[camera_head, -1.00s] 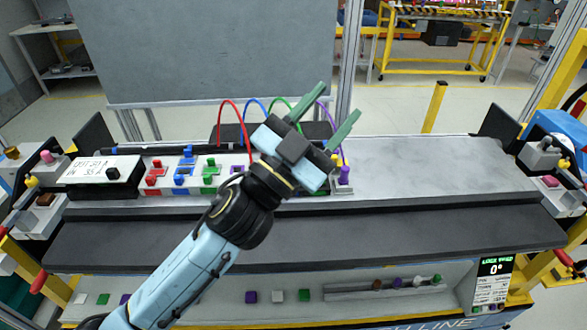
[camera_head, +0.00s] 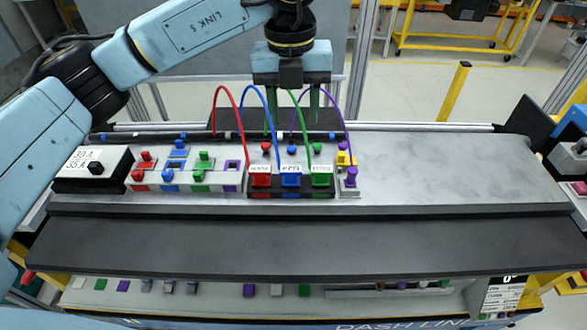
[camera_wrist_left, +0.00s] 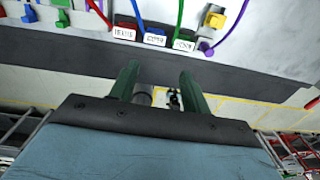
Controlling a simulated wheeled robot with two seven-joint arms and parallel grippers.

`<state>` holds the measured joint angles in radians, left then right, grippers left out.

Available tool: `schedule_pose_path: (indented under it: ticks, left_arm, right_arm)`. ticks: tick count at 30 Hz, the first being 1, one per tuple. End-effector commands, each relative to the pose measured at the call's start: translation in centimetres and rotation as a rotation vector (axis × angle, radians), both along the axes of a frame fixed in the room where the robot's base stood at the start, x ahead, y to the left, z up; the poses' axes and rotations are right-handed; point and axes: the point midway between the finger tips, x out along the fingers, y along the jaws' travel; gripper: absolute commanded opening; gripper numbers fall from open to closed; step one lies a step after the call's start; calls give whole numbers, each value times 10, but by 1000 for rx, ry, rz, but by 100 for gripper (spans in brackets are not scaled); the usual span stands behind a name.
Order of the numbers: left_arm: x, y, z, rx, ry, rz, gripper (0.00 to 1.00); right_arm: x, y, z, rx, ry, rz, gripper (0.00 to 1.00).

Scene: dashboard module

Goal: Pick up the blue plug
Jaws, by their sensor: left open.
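A blue plug (camera_head: 291,179) with a white label sits between a red plug (camera_head: 260,180) and a green plug (camera_head: 321,179) on the dashboard module; a blue cable arches down toward it. In the left wrist view the blue plug (camera_wrist_left: 155,31) is near the top, beyond the fingertips. My left gripper (camera_head: 291,128) points down with its green fingers open and apart. In the head view it appears above and behind the plug row, touching no plug. The wrist view shows empty space between the fingers (camera_wrist_left: 160,80).
Red, blue, green and purple cables arch close around the fingers. A purple plug (camera_head: 351,178) and yellow block (camera_head: 345,158) stand at right. Connector blocks (camera_head: 178,172) and a black box with a white top (camera_head: 93,168) stand left. The grey bench top (camera_head: 430,170) is clear.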

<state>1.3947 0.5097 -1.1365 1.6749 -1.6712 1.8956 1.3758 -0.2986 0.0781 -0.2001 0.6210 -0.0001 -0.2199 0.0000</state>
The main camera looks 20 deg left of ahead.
Motion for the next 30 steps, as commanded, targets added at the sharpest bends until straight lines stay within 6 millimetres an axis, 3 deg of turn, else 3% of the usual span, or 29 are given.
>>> schedule_pose_path:
  ticks: [4,13,20,30]
  left_arm:
    - [2,10,-9,47,-4,27,47]
    - [2,9,-64,44,-3,24,47]
    - [1,9,-81,42,-5,23,47]
    - [0,6,-125,42,-5,22,47]
  right_arm:
    - [-1,0,2,0,1,0,31]
    - [-3,0,9,-1,4,1,31]
    - [-3,-1,11,-1,4,1,31]
    - [-3,-2,24,-3,4,1,31]
